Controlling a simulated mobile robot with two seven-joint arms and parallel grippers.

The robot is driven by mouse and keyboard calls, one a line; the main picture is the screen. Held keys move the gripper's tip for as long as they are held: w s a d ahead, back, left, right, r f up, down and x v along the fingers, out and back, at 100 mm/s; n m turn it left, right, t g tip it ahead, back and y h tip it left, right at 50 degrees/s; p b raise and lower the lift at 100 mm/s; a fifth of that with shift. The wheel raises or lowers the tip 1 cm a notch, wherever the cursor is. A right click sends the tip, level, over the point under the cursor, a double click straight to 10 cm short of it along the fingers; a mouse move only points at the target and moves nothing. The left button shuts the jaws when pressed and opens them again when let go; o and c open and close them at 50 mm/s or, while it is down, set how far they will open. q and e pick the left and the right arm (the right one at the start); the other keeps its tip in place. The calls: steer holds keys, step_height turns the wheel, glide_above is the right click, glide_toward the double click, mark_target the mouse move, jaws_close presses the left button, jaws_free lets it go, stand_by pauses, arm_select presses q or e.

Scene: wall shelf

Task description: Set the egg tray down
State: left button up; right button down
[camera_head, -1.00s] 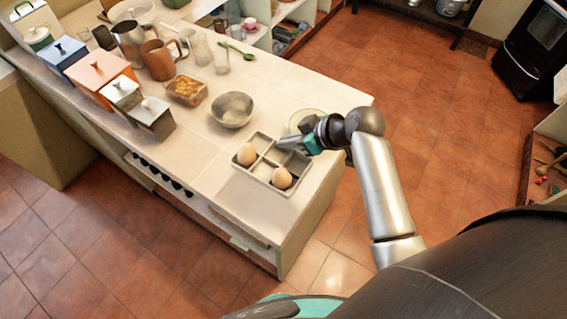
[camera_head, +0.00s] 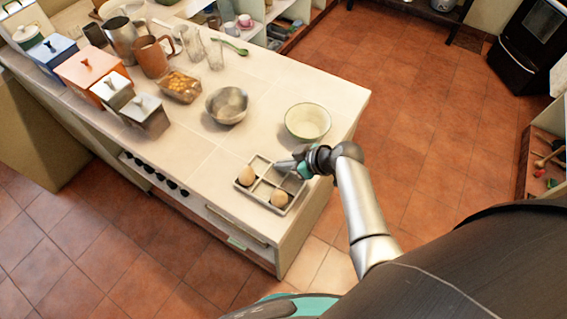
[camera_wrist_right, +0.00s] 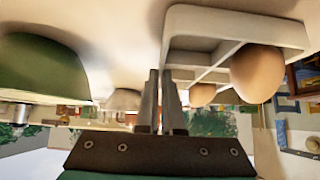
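The grey egg tray (camera_head: 262,198) is divided into compartments and is level at the near right corner of the counter. One egg (camera_head: 246,175) is in its left compartment and another egg (camera_head: 279,198) in its near one; two compartments look empty. My right gripper (camera_head: 284,165) is at the tray's far right side. In the right wrist view, its two fingers (camera_wrist_right: 161,100) are close together on the tray's wall, and the tray (camera_wrist_right: 205,20) reaches off to the right. I cannot tell whether the tray touches the counter. My left gripper is not in view.
A green-rimmed bowl (camera_head: 307,122) stands just beyond my gripper, and a metal bowl (camera_head: 227,105) lies beyond the tray. A glass dish (camera_head: 179,87), canisters (camera_head: 95,78) and jugs (camera_head: 152,56) stand farther left. The counter (camera_head: 205,165) is clear left of the tray.

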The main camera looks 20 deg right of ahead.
steer(key=c, duration=1.5)
jaws_free()
steer(key=o, duration=0.4)
steer(key=shift+o, duration=0.2)
steer(key=shift+s+d+r, duration=0.25)
steer(key=shift+r, duration=0.1)
steer(key=p+v, duration=0.1)
steer(key=v, duration=1)
